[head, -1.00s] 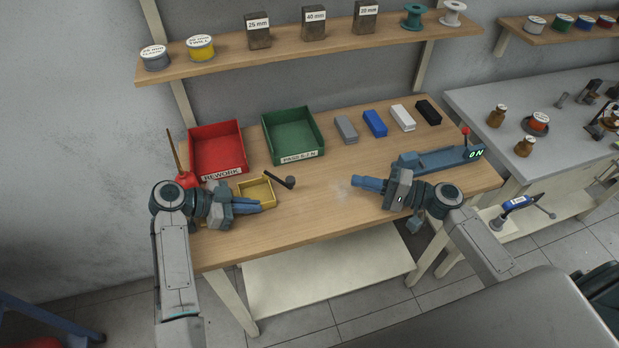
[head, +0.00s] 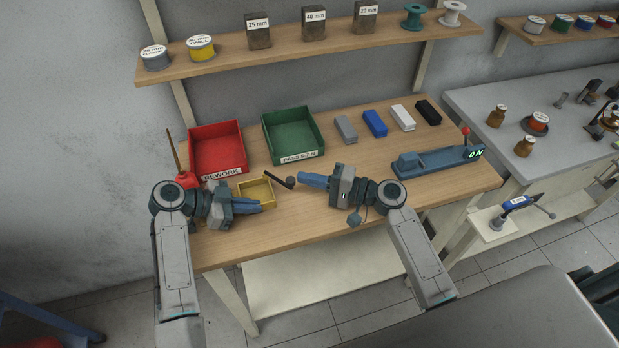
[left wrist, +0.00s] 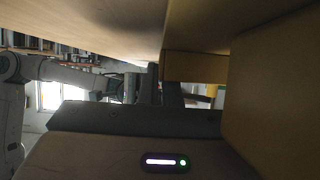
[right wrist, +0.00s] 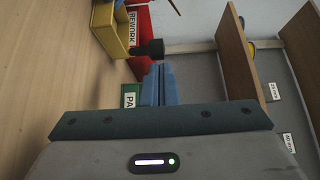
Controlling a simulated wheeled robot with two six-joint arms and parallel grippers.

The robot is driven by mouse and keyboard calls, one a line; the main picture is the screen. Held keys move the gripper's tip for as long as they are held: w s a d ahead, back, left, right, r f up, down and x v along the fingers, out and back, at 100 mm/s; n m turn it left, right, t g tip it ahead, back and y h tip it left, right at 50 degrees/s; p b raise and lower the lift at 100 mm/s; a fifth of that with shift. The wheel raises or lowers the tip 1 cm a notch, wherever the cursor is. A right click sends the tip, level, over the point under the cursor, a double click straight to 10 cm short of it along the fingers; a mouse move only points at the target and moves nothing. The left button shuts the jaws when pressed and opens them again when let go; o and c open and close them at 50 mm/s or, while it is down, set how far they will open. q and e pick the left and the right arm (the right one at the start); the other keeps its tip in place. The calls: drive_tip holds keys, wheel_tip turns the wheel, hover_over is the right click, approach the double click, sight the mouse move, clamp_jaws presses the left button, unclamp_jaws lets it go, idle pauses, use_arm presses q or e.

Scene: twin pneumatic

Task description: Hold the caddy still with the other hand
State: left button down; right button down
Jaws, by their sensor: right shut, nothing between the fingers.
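The small yellow caddy (head: 256,190) sits on the bench in front of the red bin, and it also shows in the right wrist view (right wrist: 117,28). A dark piece with a round knob (head: 289,182) sticks out from its right side; the knob shows in the right wrist view (right wrist: 149,48). My left gripper (head: 258,206) is at the caddy's front edge, its fingers close against tan walls in the left wrist view (left wrist: 164,86); whether they grip is unclear. My right gripper (head: 301,179) is shut and empty, its tips just right of the knob.
Red (head: 218,150) and green (head: 293,135) bins stand behind. Several small blocks (head: 375,123) lie at the back right. A blue fixture with an "ON" display (head: 435,163) is at the right. The front middle of the bench is clear.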

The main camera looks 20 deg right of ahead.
drive_tip(key=shift+s+a, duration=0.1)
idle(0.3)
drive_tip(key=shift+s+a+m+t+h, duration=0.45)
drive_tip(key=shift+m+t+h, duration=0.15)
drive_tip(key=shift+t, duration=0.2)
drive_tip(key=s+a+m+t+h, duration=0.2)
drive_tip(key=m+t+h, duration=0.1)
drive_tip(key=shift+a, duration=0.4)
drive_tip(key=shift+s+a+h, duration=0.25)
drive_tip(key=shift+a, duration=0.3)
drive_tip(key=shift+s+a+h, duration=0.25)
drive_tip(key=shift+a, duration=0.25)
drive_tip(key=shift+s+a, duration=0.25)
drive_tip(key=shift+a, duration=0.95)
